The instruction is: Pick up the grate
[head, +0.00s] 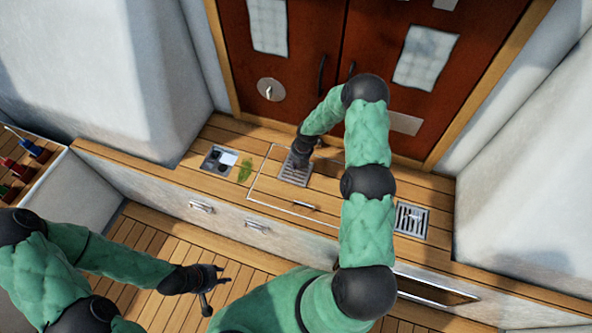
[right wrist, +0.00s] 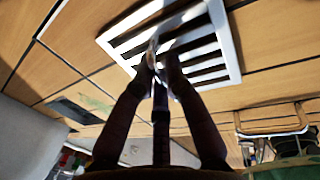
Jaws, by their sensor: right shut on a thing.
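A square metal grate (head: 293,172) with parallel slats is at the deck step in the middle of the head view. My right gripper (head: 303,155) is over it, with the arm reaching down from above. In the right wrist view the grate (right wrist: 215,72) shows as a pale frame with dark slots, and the fingertips of my right gripper (right wrist: 163,68) are closed on its slats. I cannot tell whether the grate is clear of the wood. My left gripper (head: 213,285) is open and empty over the lower floor at the lower left.
A second slatted grate (head: 410,219) lies at the right of the step. A panel with dark fittings (head: 219,160) and a green leaf-like item (head: 245,169) are to the left. Red-brown doors (head: 385,85) stand behind.

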